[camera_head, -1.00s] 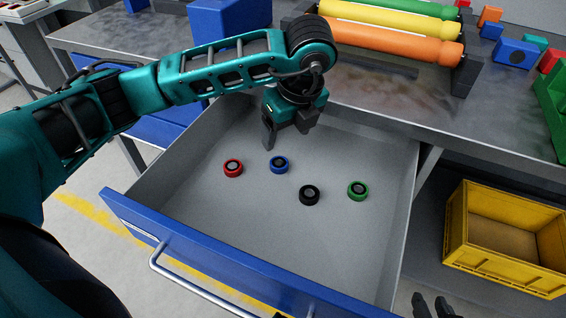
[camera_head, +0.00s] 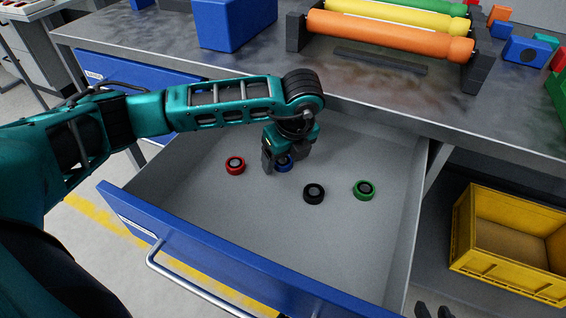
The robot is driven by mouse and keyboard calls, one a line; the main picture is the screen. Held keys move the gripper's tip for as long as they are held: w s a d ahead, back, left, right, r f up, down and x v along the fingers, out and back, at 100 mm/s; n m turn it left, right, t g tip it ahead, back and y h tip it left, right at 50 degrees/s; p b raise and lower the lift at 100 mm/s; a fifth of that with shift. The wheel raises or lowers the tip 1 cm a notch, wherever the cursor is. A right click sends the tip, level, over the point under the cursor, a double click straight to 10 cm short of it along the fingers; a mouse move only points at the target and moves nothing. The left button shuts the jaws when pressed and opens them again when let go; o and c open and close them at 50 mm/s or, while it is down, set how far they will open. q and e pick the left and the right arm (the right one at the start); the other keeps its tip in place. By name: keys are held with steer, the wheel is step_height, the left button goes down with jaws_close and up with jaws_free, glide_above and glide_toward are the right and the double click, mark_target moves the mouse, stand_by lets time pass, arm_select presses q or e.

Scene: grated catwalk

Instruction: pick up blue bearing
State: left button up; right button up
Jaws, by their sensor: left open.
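The blue bearing (camera_head: 284,167) lies flat in the open drawer, partly hidden behind my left gripper. My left gripper (camera_head: 281,163) points down over it with open fingers, one on its left side and one to its right. Whether the fingers touch it I cannot tell. A red bearing (camera_head: 235,166) lies to the left, a black bearing (camera_head: 314,193) to the right and nearer, and a green bearing (camera_head: 364,190) further right. The tips of my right gripper (camera_head: 432,311) show apart at the bottom edge, away from the bearings.
The grey drawer (camera_head: 225,225) has side walls and a blue front with a handle. The workbench (camera_head: 390,95) above carries a rack with coloured rollers (camera_head: 390,35) and a blue box (camera_head: 232,25). A yellow crate (camera_head: 475,260) stands at right. The drawer's near floor is clear.

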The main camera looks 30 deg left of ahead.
arm_select(q)
steer(key=shift+c, duration=0.4)
steer(key=c, duration=1.1)
